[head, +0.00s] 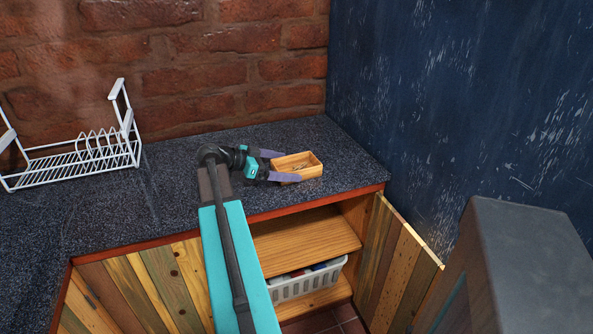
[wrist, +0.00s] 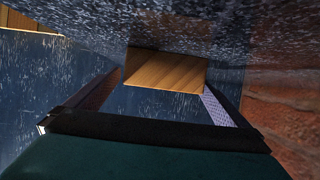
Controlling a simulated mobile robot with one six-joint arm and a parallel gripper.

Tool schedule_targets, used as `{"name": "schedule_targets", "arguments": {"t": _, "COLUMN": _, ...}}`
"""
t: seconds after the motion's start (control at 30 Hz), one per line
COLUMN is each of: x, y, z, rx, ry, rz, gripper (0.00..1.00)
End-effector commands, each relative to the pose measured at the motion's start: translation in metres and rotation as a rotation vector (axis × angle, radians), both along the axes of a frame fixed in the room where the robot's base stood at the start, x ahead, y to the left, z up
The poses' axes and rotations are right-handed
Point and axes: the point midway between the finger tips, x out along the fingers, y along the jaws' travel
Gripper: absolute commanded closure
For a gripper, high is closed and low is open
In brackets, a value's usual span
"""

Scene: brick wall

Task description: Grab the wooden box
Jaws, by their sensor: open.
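The wooden box (head: 310,171) is a small, open-topped light-wood box on the dark speckled countertop, near its right end. Something small seems to lie inside it, too small to tell. My gripper (head: 283,165) is open at the box's left end, with one finger at its far side and one at its near side. In the wrist view the box's wooden end (wrist: 165,73) lies ahead between the fingertips of my gripper (wrist: 163,82). I cannot tell whether either finger touches it.
A white wire dish rack (head: 80,160) stands on the countertop (head: 150,190) at the left. A brick wall (head: 200,80) is behind and a dark blue wall (head: 450,100) at the right. Below, the cabinet door (head: 395,265) is open, showing a white basket (head: 305,284) on a shelf.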

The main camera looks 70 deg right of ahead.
Motion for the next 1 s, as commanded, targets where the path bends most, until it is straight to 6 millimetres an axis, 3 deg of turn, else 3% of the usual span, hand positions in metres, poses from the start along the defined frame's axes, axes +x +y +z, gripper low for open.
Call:
{"name": "schedule_targets", "arguments": {"t": 0.4, "x": -0.029, "y": -0.03, "z": -0.014, "rx": 0.0, "ry": 0.0, "rz": -0.002, "gripper": 0.0}}
{"name": "schedule_targets", "arguments": {"t": 1.0, "x": -0.033, "y": -0.033, "z": -0.016, "rx": 0.0, "ry": 0.0, "rz": -0.003, "gripper": 0.0}}
